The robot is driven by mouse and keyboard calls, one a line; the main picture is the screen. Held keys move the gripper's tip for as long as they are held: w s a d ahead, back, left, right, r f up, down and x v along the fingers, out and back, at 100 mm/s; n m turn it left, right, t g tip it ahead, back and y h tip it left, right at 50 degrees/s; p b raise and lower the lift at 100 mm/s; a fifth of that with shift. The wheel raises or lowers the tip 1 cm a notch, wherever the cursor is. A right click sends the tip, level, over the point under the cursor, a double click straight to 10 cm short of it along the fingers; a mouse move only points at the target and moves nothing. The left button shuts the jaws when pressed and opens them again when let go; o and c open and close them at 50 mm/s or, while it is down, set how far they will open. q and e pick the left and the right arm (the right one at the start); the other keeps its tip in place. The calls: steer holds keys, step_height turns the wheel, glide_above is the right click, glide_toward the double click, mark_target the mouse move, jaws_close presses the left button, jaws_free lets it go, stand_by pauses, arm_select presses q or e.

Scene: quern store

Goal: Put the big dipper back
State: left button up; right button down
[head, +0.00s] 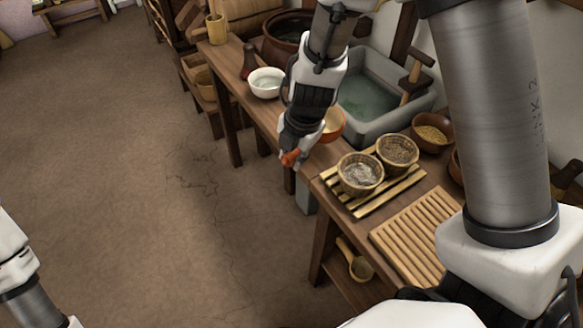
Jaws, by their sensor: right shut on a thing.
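My right gripper (295,149) is at the front edge of the long wooden table, shut on the orange-brown handle of a dipper. The handle's end sticks out below the fingers. An orange bowl with a pale inside, which looks like the head of this big dipper (334,124), shows just right of the gripper, beside the stone basin. The gripper hides the join between handle and bowl. A smaller pale wooden dipper (360,268) lies on the lower shelf under the table. My left arm shows at the lower left edge; its gripper is out of view.
A grey stone basin (378,127) with water stands behind the gripper. Two woven baskets (360,188) sit on a slatted rack (400,192), with another slatted board (408,235) nearer. A white bowl (266,83) stands left. The floor at left is clear.

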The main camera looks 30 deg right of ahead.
steer(key=b+x, duration=0.1)
steer(key=x, duration=0.1)
steer(key=b+x, duration=0.2)
steer(key=x, duration=0.1)
steer(key=shift+s+d+f, duration=0.1)
steer(key=shift+s+d, duration=0.1)
steer(key=shift+s, duration=0.05)
steer(key=c, duration=0.9)
jaws_free()
arm_select(q)
steer(key=f, duration=0.4)
steer(key=shift+w+f, duration=0.2)
steer(key=shift+f, duration=0.05)
step_height(320, 180, up, 11)
steer(key=p, duration=1)
steer(key=shift+p, duration=0.35)
arm_select(e)
steer(key=v, duration=1.2)
steer(key=shift+r, duration=0.2)
arm_select(q)
steer(key=shift+f, duration=0.1)
arm_select(e)
steer(key=shift+f, duration=0.1)
